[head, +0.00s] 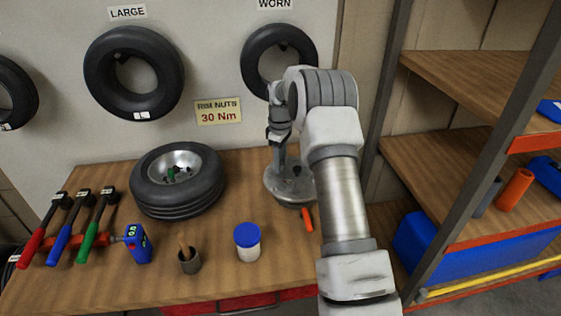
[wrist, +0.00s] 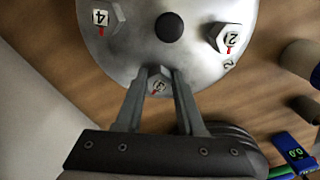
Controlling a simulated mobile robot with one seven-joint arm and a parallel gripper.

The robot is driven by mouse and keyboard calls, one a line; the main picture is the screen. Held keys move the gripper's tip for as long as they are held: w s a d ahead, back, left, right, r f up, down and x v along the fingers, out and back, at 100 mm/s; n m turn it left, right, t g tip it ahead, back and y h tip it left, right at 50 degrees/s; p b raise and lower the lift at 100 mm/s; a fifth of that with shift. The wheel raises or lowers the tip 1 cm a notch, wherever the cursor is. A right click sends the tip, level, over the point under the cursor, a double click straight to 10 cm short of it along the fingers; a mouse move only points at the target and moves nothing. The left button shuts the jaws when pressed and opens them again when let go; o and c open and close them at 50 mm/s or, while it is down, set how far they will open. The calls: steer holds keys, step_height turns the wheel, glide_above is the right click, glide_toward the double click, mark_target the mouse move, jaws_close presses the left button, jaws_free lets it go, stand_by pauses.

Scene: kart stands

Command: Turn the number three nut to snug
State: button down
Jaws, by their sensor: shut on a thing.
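The number three nut (wrist: 158,85) is a grey hex nut with a white "3" label, at the near edge of a round silver rim plate (wrist: 190,60). My gripper (wrist: 160,95) is shut on this nut, one finger on each side. In the head view, my gripper (head: 279,140) is over the rim plate (head: 287,190) on the bench; the nut itself is hidden there.
A tyre with a silver rim (head: 175,195) lies left of the plate on the wooden bench (head: 215,265). Several coloured-handled tools, a blue gauge (head: 137,243), a brush cup (head: 189,261) and a blue-lidded tub (head: 247,243) stand in front. A shelf rack (head: 440,165) is at right.

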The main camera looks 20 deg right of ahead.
steer(key=m, duration=0.5)
steer(key=shift+a+m, duration=0.15)
steer(key=shift+m, duration=0.15)
steer(key=m, duration=0.5)
steer(key=shift+a, duration=0.1)
steer(key=m, duration=0.5)
steer(key=shift+a+m, duration=0.15)
steer(key=shift+m, duration=0.25)
steer(key=m+p, duration=0.1)
steer(key=m, duration=0.4)
steer(key=shift+w, duration=0.1)
steer(key=c, duration=0.5)
jaws_free()
steer(key=shift+a, duration=0.1)
